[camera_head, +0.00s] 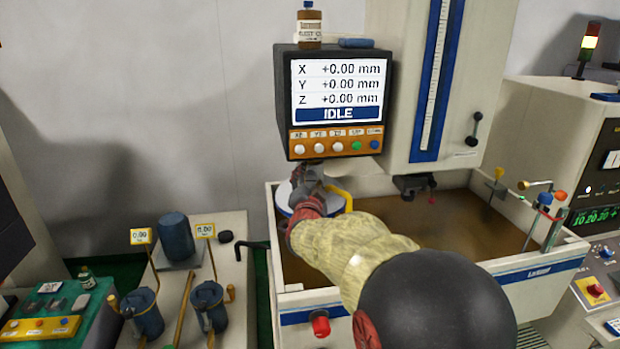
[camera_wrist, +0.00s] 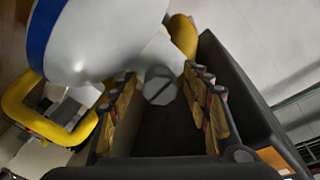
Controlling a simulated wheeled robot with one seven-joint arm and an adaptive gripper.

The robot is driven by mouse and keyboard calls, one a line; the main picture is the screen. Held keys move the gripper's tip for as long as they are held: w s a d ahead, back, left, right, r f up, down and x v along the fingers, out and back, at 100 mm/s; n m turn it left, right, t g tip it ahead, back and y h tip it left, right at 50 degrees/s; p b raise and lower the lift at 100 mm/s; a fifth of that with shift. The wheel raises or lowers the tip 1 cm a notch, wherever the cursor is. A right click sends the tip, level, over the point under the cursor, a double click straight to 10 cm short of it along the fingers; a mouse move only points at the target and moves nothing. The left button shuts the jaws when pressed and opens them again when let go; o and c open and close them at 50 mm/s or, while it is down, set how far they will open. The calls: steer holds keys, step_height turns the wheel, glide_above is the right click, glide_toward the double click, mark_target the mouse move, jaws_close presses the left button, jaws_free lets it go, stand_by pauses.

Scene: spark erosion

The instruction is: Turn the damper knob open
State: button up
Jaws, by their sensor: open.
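A grey round knob (camera_wrist: 161,86) with a dark slot across its face shows in the wrist view, on the white housing (camera_wrist: 100,35) with a blue band; I take it for the damper knob. My gripper (camera_head: 307,180) is open, its fingers left and right of the knob in the wrist view. I cannot tell whether either finger touches it. In the head view my gripper is below the display and in front of the white housing (camera_head: 283,193), covering most of it; the knob is hidden there.
A yellow curved pipe (camera_head: 346,197) stands out from the housing's right side. The display box (camera_head: 282,105), reading IDLE, hangs just above my gripper. The machine's tank (camera_head: 460,225) holds brown liquid to the right. Blue pots (camera_head: 209,306) and gauges stand on the left bench.

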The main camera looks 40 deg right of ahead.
steer(key=shift+c, duration=1.4)
steer(key=c, duration=0.9)
